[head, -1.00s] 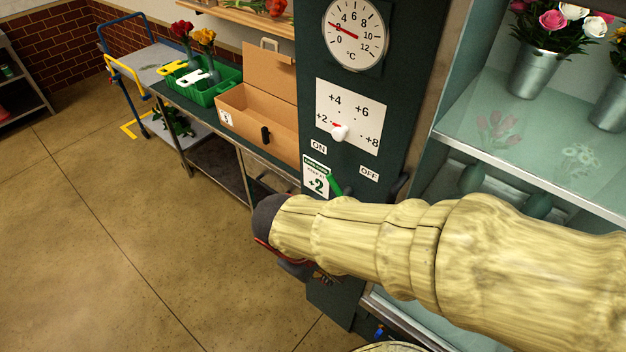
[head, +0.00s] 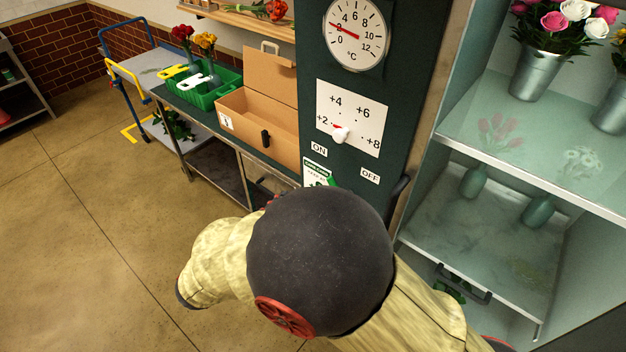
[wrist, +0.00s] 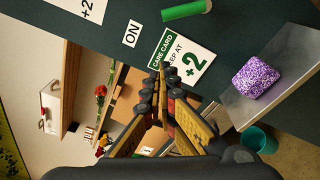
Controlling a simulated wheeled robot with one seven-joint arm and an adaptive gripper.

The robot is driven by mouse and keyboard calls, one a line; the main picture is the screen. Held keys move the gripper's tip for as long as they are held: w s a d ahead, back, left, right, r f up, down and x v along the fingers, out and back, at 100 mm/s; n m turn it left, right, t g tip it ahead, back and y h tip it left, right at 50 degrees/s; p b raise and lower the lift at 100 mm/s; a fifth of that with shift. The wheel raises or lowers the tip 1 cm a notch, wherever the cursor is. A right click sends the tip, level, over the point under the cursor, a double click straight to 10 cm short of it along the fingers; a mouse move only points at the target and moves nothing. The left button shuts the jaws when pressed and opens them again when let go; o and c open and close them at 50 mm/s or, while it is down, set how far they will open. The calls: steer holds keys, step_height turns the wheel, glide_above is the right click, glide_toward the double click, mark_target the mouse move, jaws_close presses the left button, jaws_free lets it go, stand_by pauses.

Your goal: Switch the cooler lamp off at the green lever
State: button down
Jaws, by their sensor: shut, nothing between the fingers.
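The green lever (head: 332,181) is on the dark panel between the ON label (head: 319,149) and the OFF label (head: 370,176). In the head view only a small part shows above my arm's dark joint. In the head view my arm hides the gripper.
A dial plate (head: 348,115) with a white knob and a thermometer (head: 356,33) are above the lever. The glass-shelved cooler (head: 520,150) stands right, with flowers in buckets. A bench with a cardboard box (head: 262,130) stands left. A purple block (wrist: 256,75) lies on a grey surface.

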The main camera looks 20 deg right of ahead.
stand_by(0.3)
steer(key=w+d+r+b, duration=0.1)
steer(key=w+d+b, duration=0.1)
steer(key=d, duration=0.6)
steer(key=shift+w+d, duration=0.35)
steer(key=shift+w, duration=0.45)
steer(key=shift+r, duration=0.1)
steer(key=shift+b, duration=0.3)
steer(key=shift+s+r+m+b, duration=0.15)
steer(key=shift+r+m+b, duration=0.1)
steer(key=shift+m+b, duration=0.25)
